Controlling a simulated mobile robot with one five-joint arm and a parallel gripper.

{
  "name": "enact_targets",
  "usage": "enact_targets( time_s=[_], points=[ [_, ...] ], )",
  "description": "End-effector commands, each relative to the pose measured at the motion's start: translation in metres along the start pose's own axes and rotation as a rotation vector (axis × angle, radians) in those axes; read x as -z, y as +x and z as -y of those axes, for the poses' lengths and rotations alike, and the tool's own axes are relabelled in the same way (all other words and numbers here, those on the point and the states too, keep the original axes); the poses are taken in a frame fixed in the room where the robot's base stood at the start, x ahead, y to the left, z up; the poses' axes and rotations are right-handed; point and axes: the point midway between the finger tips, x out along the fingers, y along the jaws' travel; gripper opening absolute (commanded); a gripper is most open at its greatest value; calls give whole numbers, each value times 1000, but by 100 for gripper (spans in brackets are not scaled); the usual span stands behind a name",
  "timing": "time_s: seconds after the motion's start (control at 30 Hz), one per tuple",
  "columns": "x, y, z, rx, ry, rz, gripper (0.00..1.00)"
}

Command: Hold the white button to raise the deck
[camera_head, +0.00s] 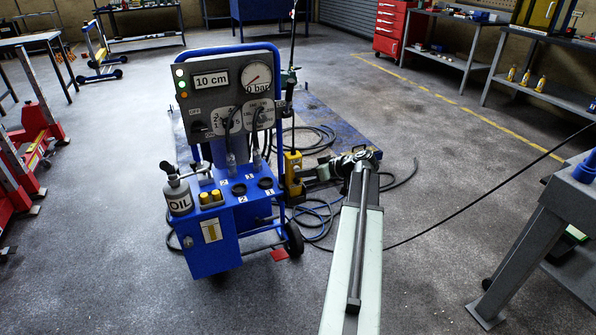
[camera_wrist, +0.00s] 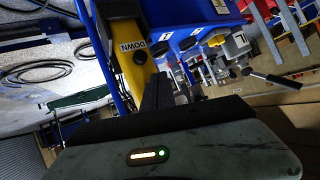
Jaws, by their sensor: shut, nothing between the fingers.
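A yellow pendant (camera_head: 293,163) hangs at the right side of the blue trolley (camera_head: 210,250). It also shows in the wrist view (camera_wrist: 136,72), where a "DOWN" label is readable on it. I cannot make out the white button in either view. My gripper (camera_head: 303,178) is shut and empty, close to the pendant's right side; in the wrist view its dark fingers (camera_wrist: 157,90) overlap the pendant's edge. Whether they touch it is not clear. The blue deck (camera_head: 345,133) lies low on the floor behind the trolley. The panel display (camera_head: 211,80) reads 10 cm and the gauge (camera_head: 257,75) reads about 0 bar.
An oil can (camera_head: 179,196) stands on the trolley's left. Black hoses (camera_head: 318,215) lie on the floor around my arm. A grey bench (camera_head: 535,235) stands at the right, red equipment (camera_head: 35,125) at the left. The floor front left is clear.

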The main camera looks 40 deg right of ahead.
Motion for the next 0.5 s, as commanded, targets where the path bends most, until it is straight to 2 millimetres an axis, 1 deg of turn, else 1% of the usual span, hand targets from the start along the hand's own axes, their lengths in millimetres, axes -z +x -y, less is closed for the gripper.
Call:
enact_targets(
  time_s=[0.5],
  points=[
    [3, 4, -4, 0, 0, 0, 0]
  ],
)
